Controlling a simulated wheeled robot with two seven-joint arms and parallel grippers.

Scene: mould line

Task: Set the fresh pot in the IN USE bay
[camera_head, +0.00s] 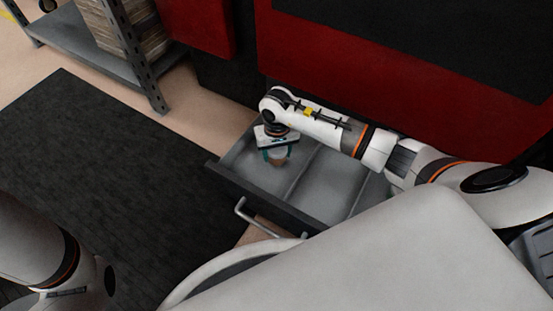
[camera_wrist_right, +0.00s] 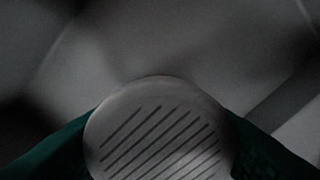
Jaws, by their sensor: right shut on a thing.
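My right gripper (camera_head: 277,155) reaches down into the left part of an open grey drawer (camera_head: 318,197). In the right wrist view the pot's round grey top (camera_wrist_right: 160,130) with dark slanted slots sits between the teal fingers. A divider splits the drawer into bays, and no IN USE label is readable. I cannot tell whether the pot touches the drawer floor. My left arm shows at the lower left, but its gripper is out of view.
The drawer has a bar handle (camera_head: 262,222) at its front. A red machine (camera_head: 360,75) stands behind it. A metal shelf (camera_head: 100,60) stands at the upper left. A dark mat (camera_head: 110,190) covers clear floor. The drawer's middle bay looks empty.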

